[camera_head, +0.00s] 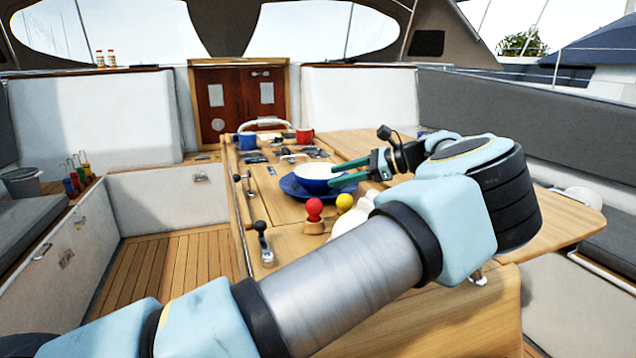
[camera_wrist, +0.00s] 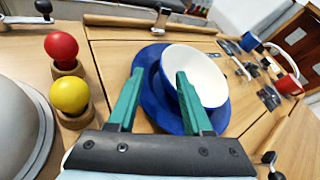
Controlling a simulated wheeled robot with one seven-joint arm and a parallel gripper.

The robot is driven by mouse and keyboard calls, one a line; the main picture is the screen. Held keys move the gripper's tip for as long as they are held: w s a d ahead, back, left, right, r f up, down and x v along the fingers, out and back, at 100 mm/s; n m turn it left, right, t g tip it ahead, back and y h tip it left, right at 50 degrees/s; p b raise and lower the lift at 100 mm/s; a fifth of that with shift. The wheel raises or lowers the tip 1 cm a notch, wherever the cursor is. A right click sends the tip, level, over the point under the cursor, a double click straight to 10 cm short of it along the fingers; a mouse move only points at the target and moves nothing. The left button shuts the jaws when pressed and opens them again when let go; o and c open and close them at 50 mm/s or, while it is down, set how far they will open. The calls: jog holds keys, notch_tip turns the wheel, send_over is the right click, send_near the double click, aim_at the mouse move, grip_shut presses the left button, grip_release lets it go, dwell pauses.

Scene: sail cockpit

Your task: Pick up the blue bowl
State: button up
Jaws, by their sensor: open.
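The blue bowl (camera_head: 313,184) has a white inside and sits on a blue plate (camera_head: 291,187) on the wooden cockpit table. In the wrist view the bowl (camera_wrist: 205,76) stands upright and empty on the plate (camera_wrist: 147,98). My gripper (camera_head: 345,173) reaches in from the right with green fingers apart. In the wrist view my gripper (camera_wrist: 160,75) has one finger over the plate beside the bowl's left side. The other finger overlaps the bowl's near rim. I cannot tell whether either finger touches the bowl. Nothing is held.
A red ball (camera_head: 314,207) and a yellow ball (camera_head: 345,202) on wooden stands are near the plate. A pale rounded object (camera_head: 357,214) is beside them. A blue mug (camera_head: 247,141), a red mug (camera_head: 304,136) and cutlery lie farther back. The table's right leaf (camera_head: 545,215) is largely clear.

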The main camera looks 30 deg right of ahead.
aim_at(315, 180)
jog(key=shift+p+x, duration=1.4)
jog(key=shift+x, duration=2.2)
jog(key=shift+w+d, duration=0.15)
jog(key=shift+d, duration=0.05)
jog(key=shift+c, duration=0.2)
grip_shut()
